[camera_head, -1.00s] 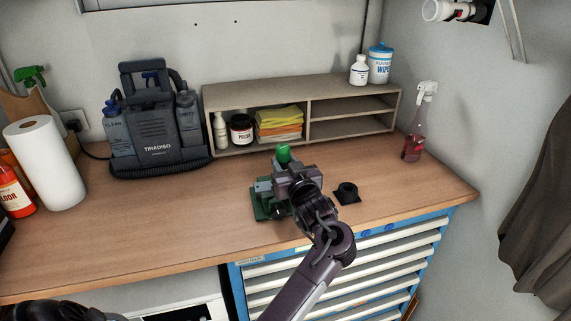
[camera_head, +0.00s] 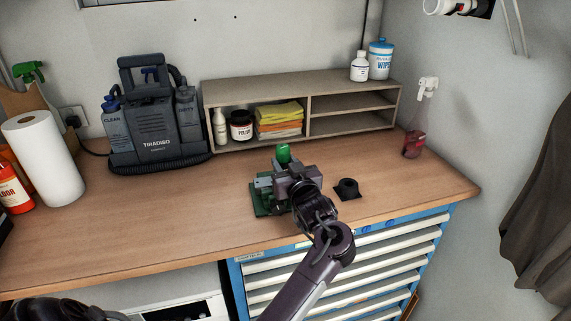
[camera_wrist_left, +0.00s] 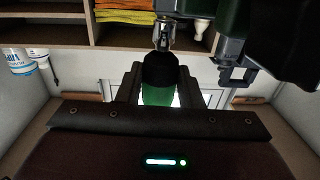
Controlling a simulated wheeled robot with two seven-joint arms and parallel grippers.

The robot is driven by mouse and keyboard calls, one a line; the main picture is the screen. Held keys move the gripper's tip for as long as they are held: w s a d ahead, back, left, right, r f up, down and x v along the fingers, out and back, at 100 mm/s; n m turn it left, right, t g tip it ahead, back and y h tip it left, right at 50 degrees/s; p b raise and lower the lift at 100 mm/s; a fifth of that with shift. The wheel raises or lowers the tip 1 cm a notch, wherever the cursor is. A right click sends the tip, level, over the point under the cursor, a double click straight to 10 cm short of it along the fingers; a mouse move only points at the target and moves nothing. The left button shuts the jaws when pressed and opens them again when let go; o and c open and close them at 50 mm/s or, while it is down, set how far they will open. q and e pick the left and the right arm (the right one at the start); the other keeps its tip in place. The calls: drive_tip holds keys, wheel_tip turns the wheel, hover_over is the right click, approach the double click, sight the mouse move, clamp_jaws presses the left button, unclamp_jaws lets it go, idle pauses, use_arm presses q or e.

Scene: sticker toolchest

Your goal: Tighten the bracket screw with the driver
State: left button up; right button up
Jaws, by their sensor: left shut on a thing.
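My left gripper (camera_head: 292,172) is shut on the driver, whose green handle top (camera_head: 283,153) sticks up past the fingers. In the left wrist view the driver (camera_wrist_left: 159,92) stands between the two fingers, with a dark collar and a metal shank running away from the handle. The green bracket fixture (camera_head: 260,203) sits on the bench beneath and beside the gripper, partly covered by it. Its grey and dark green parts (camera_wrist_left: 233,62) show at upper right in the left wrist view. The screw and the driver's tip contact are hidden. My right gripper is not in view.
A wooden shelf (camera_head: 308,118) with towels and bottles is behind. A red spray bottle (camera_head: 413,146) stands at right, a dark cleaning machine (camera_head: 153,130) at left. The bench's left middle is clear.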

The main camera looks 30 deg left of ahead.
sight(285, 149)
use_arm(q)
drive_tip(key=shift+f, duration=0.35)
idle(0.7)
drive_tip(key=shift+r+p, duration=0.1)
drive_tip(key=shift+p, duration=0.2)
idle(0.7)
drive_tip(key=shift+f, duration=0.2)
idle(0.9)
drive_tip(key=shift+r, duration=0.1)
wheel_tip(285, 149, up, 5)
drive_tip(key=p, duration=0.4)
drive_tip(key=shift+r+p, duration=0.1)
drive_tip(key=shift+p, duration=0.3)
